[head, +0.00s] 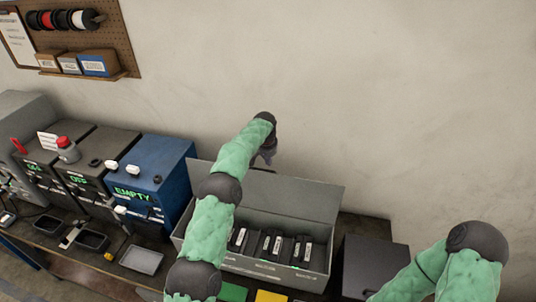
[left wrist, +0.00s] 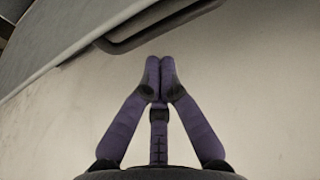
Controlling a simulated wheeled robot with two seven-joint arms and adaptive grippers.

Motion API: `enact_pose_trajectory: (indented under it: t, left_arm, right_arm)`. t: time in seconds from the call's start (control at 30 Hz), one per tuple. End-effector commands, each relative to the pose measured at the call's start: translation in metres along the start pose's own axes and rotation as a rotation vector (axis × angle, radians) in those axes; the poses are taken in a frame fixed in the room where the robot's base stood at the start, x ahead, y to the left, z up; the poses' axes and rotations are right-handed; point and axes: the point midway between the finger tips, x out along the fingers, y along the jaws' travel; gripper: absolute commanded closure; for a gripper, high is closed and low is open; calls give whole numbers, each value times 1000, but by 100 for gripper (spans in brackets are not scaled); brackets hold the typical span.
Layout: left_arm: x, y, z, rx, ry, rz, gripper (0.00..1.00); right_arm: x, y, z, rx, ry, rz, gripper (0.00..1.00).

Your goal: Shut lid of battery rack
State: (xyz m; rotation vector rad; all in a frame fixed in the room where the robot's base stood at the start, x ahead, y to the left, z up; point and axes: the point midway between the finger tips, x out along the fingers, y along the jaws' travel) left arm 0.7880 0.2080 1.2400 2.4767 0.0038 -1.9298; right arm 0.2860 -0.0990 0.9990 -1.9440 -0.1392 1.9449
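The battery rack (head: 272,262) is a grey box on the bench, with several black batteries (head: 272,246) standing inside. Its lid (head: 300,194) is raised open at the back, towards the wall. My left arm reaches over the rack, and my left gripper (head: 266,157) is at the top of the lid, on its left part, partly hidden by the arm. In the left wrist view the purple fingertips (left wrist: 160,78) are together with nothing between them. A dark handle-like bar (left wrist: 150,27) on a grey panel lies just beyond the tips. My right gripper is out of the head view.
A blue box marked EMPTY (head: 151,178) and dark boxes (head: 97,160) stand left of the rack. A dark box (head: 372,266) stands to its right. Small trays (head: 141,259) lie in front. The wall behind is bare, with a pegboard (head: 75,40) at upper left.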

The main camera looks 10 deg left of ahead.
Motion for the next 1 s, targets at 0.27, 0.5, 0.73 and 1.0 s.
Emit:
enact_pose_trajectory:
  t: [0.27,0.5,0.73,1.0]
  left_arm:
    - [-9,-1,12,0,3,0,100]
    - [-14,-1,27,0,3,-1,100]
    - [-16,-1,35,-1,3,0,100]
    - [-16,-1,36,-1,4,0,100]
  right_arm:
    - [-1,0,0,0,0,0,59]
    - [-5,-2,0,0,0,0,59]
    - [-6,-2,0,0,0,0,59]
    - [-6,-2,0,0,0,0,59]
